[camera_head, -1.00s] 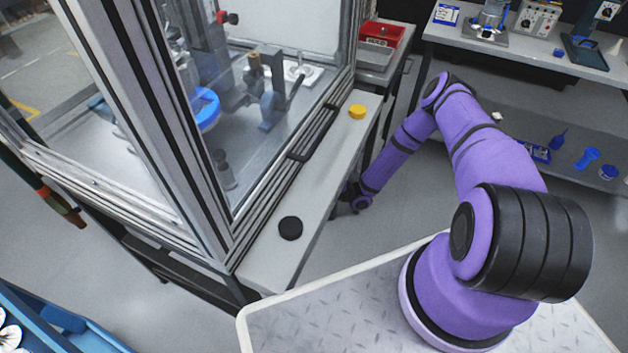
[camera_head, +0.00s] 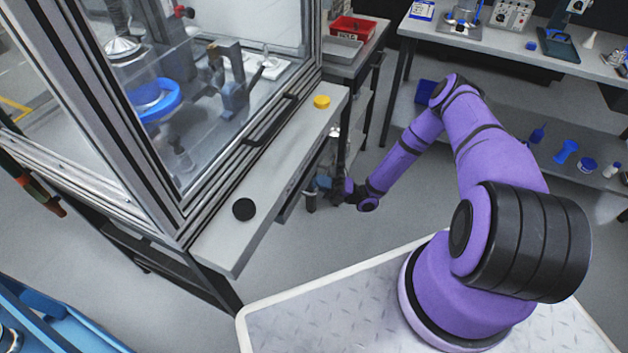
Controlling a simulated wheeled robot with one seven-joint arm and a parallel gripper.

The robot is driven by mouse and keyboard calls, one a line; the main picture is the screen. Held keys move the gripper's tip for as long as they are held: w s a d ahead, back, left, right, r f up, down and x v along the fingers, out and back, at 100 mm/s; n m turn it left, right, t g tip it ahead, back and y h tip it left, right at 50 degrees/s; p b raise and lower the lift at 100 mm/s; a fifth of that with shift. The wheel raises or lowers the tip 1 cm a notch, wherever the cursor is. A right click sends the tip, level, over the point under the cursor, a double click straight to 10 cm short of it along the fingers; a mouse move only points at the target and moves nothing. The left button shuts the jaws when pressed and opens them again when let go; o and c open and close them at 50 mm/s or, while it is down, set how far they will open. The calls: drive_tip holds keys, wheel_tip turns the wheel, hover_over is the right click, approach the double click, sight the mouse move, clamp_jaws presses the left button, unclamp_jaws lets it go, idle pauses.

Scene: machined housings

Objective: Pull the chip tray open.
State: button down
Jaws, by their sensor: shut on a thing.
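My gripper (camera_head: 322,189) is low beside the machine's front ledge, at the end of my purple arm, and is shut on the chip tray. The chip tray (camera_head: 289,207) shows only as a narrow dark edge below the ledge, beside my gripper. The ledge hides most of the tray, and my wrist and gripper cover its handle. How far the tray stands out cannot be told from this view.
The machine's glass enclosure (camera_head: 225,110) stands over a pale ledge (camera_head: 290,140). A yellow puck (camera_head: 321,101) and a black puck (camera_head: 244,209) lie on the ledge. A bench (camera_head: 510,55) with instruments stands at the back right. Grey floor (camera_head: 300,255) is open before the machine.

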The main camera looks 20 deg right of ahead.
drive_tip(key=s+d, duration=0.8)
drive_tip(key=shift+s, duration=0.1)
drive_tip(key=c, duration=1.5)
unclamp_jaws()
drive_tip(key=shift+o, duration=0.2)
drive_tip(key=shift+d, duration=0.1)
drive_tip(key=v, duration=1)
drive_tip(key=shift+d+f, duration=0.25)
drive_tip(key=shift+f, duration=0.05)
